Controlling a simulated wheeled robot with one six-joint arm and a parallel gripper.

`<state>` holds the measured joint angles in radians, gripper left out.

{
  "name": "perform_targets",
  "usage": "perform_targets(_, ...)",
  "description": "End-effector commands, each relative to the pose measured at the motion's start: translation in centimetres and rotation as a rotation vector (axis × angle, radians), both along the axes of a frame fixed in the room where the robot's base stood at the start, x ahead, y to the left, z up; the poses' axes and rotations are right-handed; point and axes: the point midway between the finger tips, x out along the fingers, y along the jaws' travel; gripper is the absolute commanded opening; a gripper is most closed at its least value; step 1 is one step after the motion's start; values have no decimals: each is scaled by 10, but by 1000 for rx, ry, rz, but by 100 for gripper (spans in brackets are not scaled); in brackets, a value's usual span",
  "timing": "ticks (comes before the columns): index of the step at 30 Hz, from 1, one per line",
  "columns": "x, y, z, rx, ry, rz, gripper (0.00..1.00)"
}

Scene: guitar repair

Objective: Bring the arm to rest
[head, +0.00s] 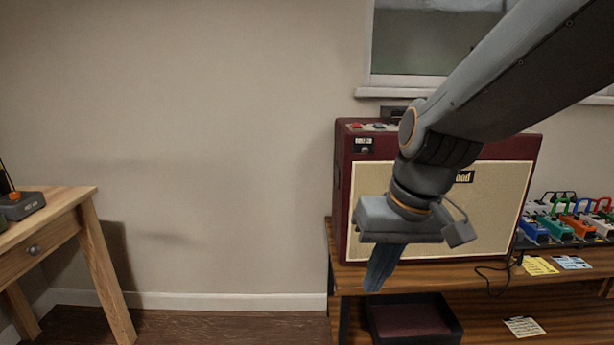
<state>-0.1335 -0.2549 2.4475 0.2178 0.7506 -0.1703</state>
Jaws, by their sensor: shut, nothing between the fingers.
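My gripper (378,284) hangs from the end of my arm, which reaches in from the upper right of the head view. Its fingers point down and are shut with nothing between them. It is in front of a dark red amplifier (492,205) with a cream grille, covering part of its left side. I cannot tell how far the gripper is from the amplifier or the bench.
The amplifier stands on a wooden bench (480,281) with a lower shelf holding a dark tray (372,318). Coloured pedals (581,226) and paper cards (540,265) lie at right. A wooden table (62,231) stands at left. The space before the wall between them is clear.

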Motion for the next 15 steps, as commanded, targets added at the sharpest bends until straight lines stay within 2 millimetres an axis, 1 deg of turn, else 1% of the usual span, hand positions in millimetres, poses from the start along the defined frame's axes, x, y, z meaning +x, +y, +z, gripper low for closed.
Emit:
perform_targets(1,-13,5,-7,-13,29,19,0)
perform_targets(6,-50,13,-26,-64,107,59,0)
perform_targets(8,-61,14,-32,-83,129,70,0)
perform_targets(12,-86,9,-43,-128,179,98,0)
perform_targets(15,-85,4,-35,-130,181,78,0)
